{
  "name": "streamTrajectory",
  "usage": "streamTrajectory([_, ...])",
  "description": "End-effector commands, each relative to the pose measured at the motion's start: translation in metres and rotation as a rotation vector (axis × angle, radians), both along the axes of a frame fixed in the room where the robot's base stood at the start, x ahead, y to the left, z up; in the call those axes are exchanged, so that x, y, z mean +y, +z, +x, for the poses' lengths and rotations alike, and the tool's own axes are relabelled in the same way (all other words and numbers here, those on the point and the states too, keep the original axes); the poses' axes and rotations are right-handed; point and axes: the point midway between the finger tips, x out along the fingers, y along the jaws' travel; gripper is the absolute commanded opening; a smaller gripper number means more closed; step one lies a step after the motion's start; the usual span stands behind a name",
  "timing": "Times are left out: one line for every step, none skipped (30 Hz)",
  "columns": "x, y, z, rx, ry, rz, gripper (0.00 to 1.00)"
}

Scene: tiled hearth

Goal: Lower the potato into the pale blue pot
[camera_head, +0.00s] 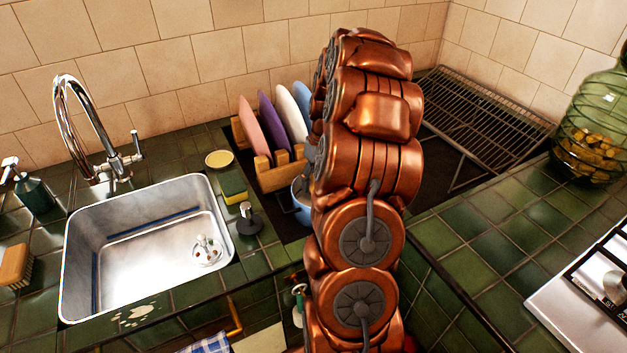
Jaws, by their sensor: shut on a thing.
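A pale blue pot (300,208) shows only as a sliver at the left edge of my copper arm, in front of the dish rack. The rest of it is hidden behind the arm. The potato is not visible. My gripper is not visible either; my arm fills the middle of the view and blocks the area behind it. I cannot tell how the gripper stands relative to the pot.
A wooden rack (282,177) holds several plates behind the pot. A steel sink (150,250) with a tap (100,140) lies left. A sponge (233,185) and black stopper (248,220) stand between. A wire rack (475,120) and glass jar (592,125) are right.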

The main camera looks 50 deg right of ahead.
Motion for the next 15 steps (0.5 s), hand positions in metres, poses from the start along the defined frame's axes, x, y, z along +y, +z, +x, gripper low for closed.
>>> streamTrajectory([0.0000,-0.0008,0.0000,0.000,0.000,0.000,0.12])
streamTrajectory([0.0000,-0.0012,0.0000,0.000,0.000,0.000,0.12])
streamTrajectory([0.0000,-0.0017,0.0000,0.000,0.000,0.000,0.12])
streamTrajectory([0.0001,-0.0020,0.0000,0.000,0.000,0.000,0.12])
streamTrajectory([0.0001,-0.0024,0.0000,0.000,0.000,0.000,0.12])
streamTrajectory([0.0000,-0.0029,0.0000,0.000,0.000,0.000,0.12])
streamTrajectory([0.0000,-0.0034,0.0000,0.000,0.000,0.000,0.12])
streamTrajectory([-0.0001,-0.0036,0.0001,0.000,0.000,0.000,0.12])
streamTrajectory([-0.0001,-0.0041,0.0001,0.000,0.000,0.000,0.12])
streamTrajectory([0.0000,-0.0044,0.0001,0.000,0.000,0.000,0.12])
streamTrajectory([0.0000,-0.0048,0.0001,0.000,0.000,0.000,0.12])
streamTrajectory([0.0000,-0.0053,0.0000,0.000,0.000,0.000,0.12])
streamTrajectory([-0.0001,-0.0057,0.0001,0.000,0.000,0.000,0.12])
streamTrajectory([0.0000,-0.0060,0.0001,0.000,0.000,0.000,0.12])
streamTrajectory([0.0000,-0.0065,0.0001,0.000,0.000,0.000,0.12])
